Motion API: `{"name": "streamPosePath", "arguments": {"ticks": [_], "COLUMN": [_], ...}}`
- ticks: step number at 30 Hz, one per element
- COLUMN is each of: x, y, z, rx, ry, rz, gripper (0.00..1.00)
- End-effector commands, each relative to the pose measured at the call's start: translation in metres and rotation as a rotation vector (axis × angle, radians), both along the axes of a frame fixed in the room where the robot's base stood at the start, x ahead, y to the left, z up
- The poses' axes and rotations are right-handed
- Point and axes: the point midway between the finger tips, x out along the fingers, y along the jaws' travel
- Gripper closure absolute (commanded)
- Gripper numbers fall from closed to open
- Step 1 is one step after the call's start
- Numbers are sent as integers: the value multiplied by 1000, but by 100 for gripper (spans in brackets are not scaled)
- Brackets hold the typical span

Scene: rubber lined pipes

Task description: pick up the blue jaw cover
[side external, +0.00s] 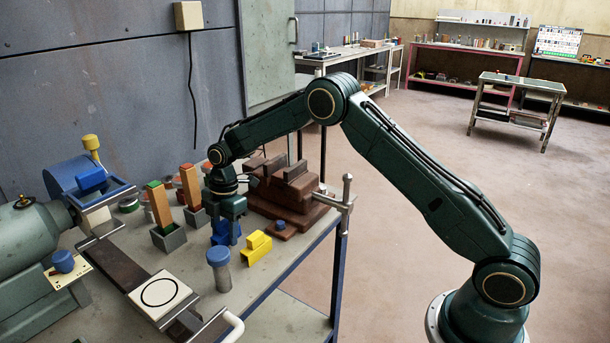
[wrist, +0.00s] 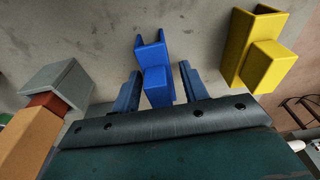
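The blue jaw cover (side external: 222,238) stands on the bench top directly below my gripper (side external: 227,218), which partly hides it in the side view. In the wrist view the blue jaw cover (wrist: 151,52) shows as a channel-shaped piece with a block on it. My gripper (wrist: 160,70) is open, with one finger on each side of the cover. A gap shows between each finger and the cover, wider on the right. I cannot tell how far down the fingers reach beside it.
A yellow jaw cover (side external: 256,247) lies close to the right, also in the wrist view (wrist: 262,48). A grey holder with an orange bar (side external: 160,205) stands left. A blue-capped cylinder (side external: 219,270) stands in front. A brown vise (side external: 290,187) sits behind right.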

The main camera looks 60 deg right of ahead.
Motion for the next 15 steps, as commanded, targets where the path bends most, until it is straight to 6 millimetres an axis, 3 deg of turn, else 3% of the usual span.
{"name": "streamPosePath", "arguments": {"ticks": [1,6,15], "x": [0,0,0], "y": [0,0,0], "z": [0,0,2], "rx": [0,0,0], "ry": [0,0,-1], "rz": [0,0,0], "gripper": [67,98,98]}}
